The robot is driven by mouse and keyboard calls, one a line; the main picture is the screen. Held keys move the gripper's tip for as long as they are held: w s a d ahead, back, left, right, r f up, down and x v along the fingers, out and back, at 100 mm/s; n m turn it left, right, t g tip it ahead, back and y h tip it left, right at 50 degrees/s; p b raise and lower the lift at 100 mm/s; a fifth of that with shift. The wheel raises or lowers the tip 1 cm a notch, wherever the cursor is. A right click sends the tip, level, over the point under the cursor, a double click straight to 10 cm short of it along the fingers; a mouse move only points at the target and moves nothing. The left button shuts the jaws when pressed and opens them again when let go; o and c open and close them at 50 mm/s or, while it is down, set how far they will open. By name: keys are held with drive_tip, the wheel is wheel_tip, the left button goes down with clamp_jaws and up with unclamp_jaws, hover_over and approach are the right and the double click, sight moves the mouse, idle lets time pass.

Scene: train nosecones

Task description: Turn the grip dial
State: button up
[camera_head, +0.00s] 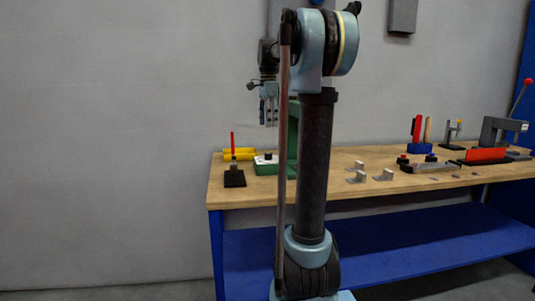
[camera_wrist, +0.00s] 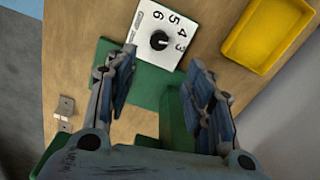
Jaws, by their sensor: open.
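The grip dial is a black round knob (camera_wrist: 159,40) on a white plate (camera_wrist: 177,24) marked with numbers, among them 3, 4, 5 and 6, at the top middle of the wrist view. The plate sits on a green base (camera_wrist: 150,84). In the head view the white plate (camera_head: 265,159) is at the left part of the bench. My gripper (camera_wrist: 165,75) is open, with nothing between its fingers, and the knob shows beyond the gap between them. In the head view my gripper (camera_head: 268,122) hangs above the plate, apart from it, fingers down.
A yellow tray (camera_wrist: 268,33) lies right of the dial plate in the wrist view. A green upright (camera_head: 293,135) rises beside the plate, partly behind my arm. A black block with a red stick (camera_head: 234,177) stands at the bench's left end. Small metal parts (camera_head: 358,177) lie right of my arm.

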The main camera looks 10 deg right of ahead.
sight(268, 156)
wheel_tip(268, 156, down, 13)
drive_tip(key=shift+f, duration=0.2)
idle(0.3)
drive_tip(key=c, duration=1.1)
